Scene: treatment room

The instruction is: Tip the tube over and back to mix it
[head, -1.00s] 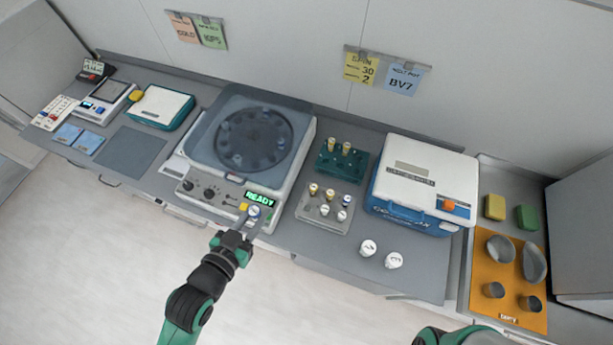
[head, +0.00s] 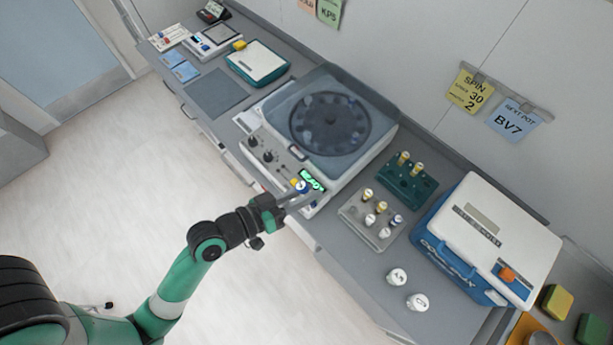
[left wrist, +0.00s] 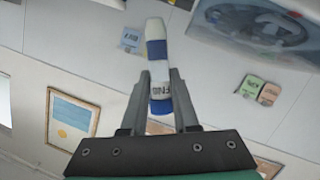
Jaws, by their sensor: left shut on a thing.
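The tube (left wrist: 157,50) is white with blue bands and dark lettering on its label. My left gripper (left wrist: 160,88) is shut on it, one finger on each side. In the head view the left gripper (head: 296,199) is over the front edge of the centrifuge, by its green READY display. The tube's round blue-and-white end (head: 302,187) shows there, facing up towards the head camera. The rest of the tube is mostly hidden, so its exact tilt is hard to tell. My right gripper is not in view.
The centrifuge (head: 368,150) has its lid down. To its right are a grey rack (head: 352,222) and a green rack (head: 405,186) with tubes, two white-capped containers (head: 396,277) and a blue-and-white cooler box (head: 480,238). Open floor lies in front of the counter.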

